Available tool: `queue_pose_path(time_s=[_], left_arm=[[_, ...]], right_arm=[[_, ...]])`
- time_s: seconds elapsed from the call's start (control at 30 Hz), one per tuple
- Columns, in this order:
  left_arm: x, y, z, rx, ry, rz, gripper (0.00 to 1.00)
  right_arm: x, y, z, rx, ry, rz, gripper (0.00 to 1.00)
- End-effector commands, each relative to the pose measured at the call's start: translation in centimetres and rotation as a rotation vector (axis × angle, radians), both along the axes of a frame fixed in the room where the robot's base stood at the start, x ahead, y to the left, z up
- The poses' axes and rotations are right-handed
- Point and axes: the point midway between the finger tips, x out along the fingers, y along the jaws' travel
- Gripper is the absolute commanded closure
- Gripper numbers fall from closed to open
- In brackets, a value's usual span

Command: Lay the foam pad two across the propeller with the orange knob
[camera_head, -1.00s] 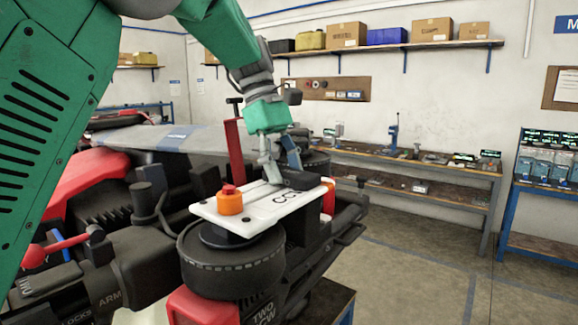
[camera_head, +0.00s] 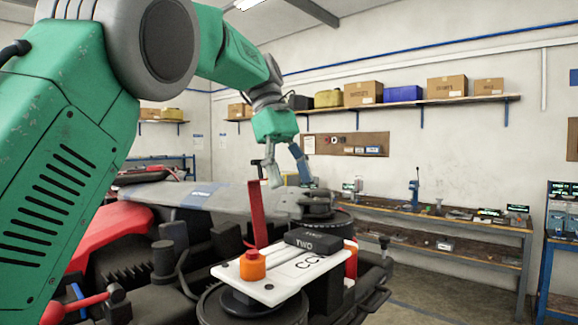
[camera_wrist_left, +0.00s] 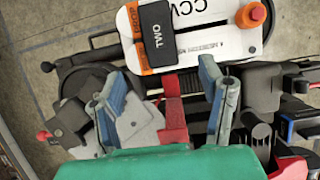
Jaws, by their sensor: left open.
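The foam pad two (camera_head: 320,240), a dark block marked TWO, lies on the white propeller (camera_head: 284,284) marked CCW. In the left wrist view the pad (camera_wrist_left: 157,36) lies across the width of the white propeller (camera_wrist_left: 206,33), near the end away from the orange knob. The orange knob (camera_head: 252,265) stands at the propeller's near end and also shows in the wrist view (camera_wrist_left: 251,15). My left gripper (camera_head: 289,182) is open and empty above and beyond the pad, apart from it. Its spread fingers (camera_wrist_left: 162,75) show in the wrist view. My right gripper is out of view.
A grey propeller (camera_head: 195,195) and a red upright strap (camera_head: 257,215) are close to my left gripper. A red-handled lever (camera_head: 80,305) is at the lower left. A workbench (camera_head: 440,222) runs along the back wall, with open floor in front.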

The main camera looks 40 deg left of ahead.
Motion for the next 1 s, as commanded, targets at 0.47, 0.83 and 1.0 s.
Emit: queue_pose_path(time_s=[0.47, 0.83, 1.0], left_arm=[[0.0, 0.7, 2.4, 0.001, 0.003, 0.000, 0.37], [0.1, 0.9, 2.3, 0.000, 0.002, -0.001, 0.37], [0.1, 0.8, 2.3, 0.001, 0.002, -0.001, 0.37]], right_arm=[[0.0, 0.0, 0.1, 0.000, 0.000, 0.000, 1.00], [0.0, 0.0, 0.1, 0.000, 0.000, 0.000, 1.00], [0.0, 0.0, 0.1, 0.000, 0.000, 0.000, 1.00]])
